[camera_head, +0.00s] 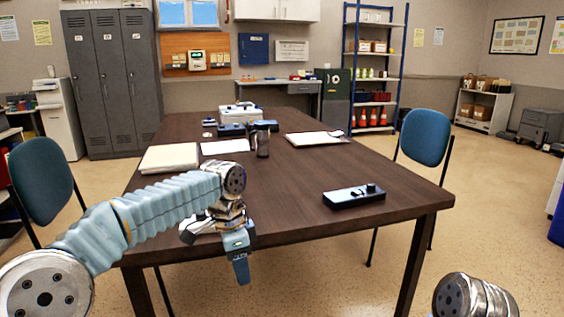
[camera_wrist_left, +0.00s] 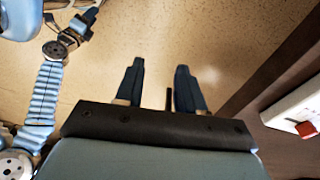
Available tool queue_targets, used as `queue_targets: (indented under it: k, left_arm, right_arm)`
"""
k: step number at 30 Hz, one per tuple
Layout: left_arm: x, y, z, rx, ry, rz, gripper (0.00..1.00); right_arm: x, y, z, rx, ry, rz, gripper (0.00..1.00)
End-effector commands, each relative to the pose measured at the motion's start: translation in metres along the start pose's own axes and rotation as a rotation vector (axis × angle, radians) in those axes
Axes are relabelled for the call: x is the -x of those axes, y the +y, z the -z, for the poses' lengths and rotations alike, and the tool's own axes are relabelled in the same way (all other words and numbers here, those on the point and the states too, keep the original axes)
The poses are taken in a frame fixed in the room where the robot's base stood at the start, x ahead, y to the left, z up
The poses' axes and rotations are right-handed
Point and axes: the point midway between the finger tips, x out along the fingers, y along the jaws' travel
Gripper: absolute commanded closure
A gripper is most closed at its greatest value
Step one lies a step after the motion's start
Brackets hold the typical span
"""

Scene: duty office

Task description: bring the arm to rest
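My left arm reaches in from the left in the head view. Its gripper (camera_head: 241,268) hangs fingers down at the table's front edge. In the left wrist view its two dark fingers (camera_wrist_left: 160,85) stand apart with only floor between them, so it is open and empty. My right arm shows only as a metal joint at the bottom right of the head view. An arm of mine, apparently the right, shows small at the top left of the left wrist view; its finger opening is too small to tell.
The dark table (camera_head: 300,215) carries a black-topped device (camera_head: 354,196), a dark jar (camera_head: 262,138), papers (camera_head: 168,158) and a clipboard (camera_head: 317,138). A white device with a red button (camera_wrist_left: 306,128) lies near the left gripper. Blue chairs stand left (camera_head: 42,178) and right (camera_head: 425,137).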

Motion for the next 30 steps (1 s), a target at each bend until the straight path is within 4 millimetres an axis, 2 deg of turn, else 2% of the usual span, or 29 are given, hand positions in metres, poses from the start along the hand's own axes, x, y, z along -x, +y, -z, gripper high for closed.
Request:
queue_targets:
  k: [1, 2, 5, 6, 8, 9, 12, 15, 18, 21, 24, 30]
  left_arm:
    - [-0.028, -0.002, 0.002, 0.028, 0.009, -0.020, 0.62]
    - [-0.045, -0.003, 0.004, 0.051, 0.020, -0.029, 0.62]
    - [-0.116, -0.001, 0.007, 0.153, 0.067, -0.075, 0.62]
    - [-0.149, 0.003, 0.005, 0.211, 0.088, -0.097, 0.62]
    - [-0.202, 0.014, 0.000, 0.317, 0.123, -0.135, 0.62]
    - [-0.235, 0.024, -0.005, 0.399, 0.146, -0.159, 0.62]
    - [-0.312, 0.060, -0.029, 0.630, 0.189, -0.215, 0.62]
    - [-0.369, 0.104, -0.063, 0.882, 0.209, -0.245, 0.62]
    - [-0.401, 0.143, -0.096, 1.098, 0.210, -0.244, 0.62]
    - [-0.415, 0.171, -0.120, 1.244, 0.204, -0.227, 0.62]
    - [-0.420, 0.184, -0.134, 1.319, 0.201, -0.211, 0.62]
    - [-0.421, 0.187, -0.138, 1.343, 0.203, -0.203, 0.62]
  right_arm:
    - [0.000, 0.000, 0.000, 0.000, 0.000, 0.000, 0.57]
    - [0.000, 0.000, 0.000, 0.000, 0.000, 0.000, 0.57]
    - [0.000, 0.000, 0.000, 0.000, 0.000, 0.000, 0.57]
    - [0.000, 0.000, 0.000, 0.000, 0.000, 0.000, 0.57]
    - [0.000, 0.000, 0.000, 0.000, 0.000, 0.000, 0.57]
    - [0.000, 0.000, 0.000, 0.000, 0.000, 0.000, 0.57]
    - [0.000, 0.000, 0.000, 0.000, 0.000, 0.000, 0.57]
    - [0.000, 0.000, 0.000, 0.000, 0.000, 0.000, 0.57]
    - [0.000, 0.000, 0.000, 0.000, 0.000, 0.000, 0.57]
    - [0.000, 0.000, 0.000, 0.000, 0.000, 0.000, 0.57]
    - [0.000, 0.000, 0.000, 0.000, 0.000, 0.000, 0.57]
    - [0.000, 0.000, 0.000, 0.000, 0.000, 0.000, 0.57]
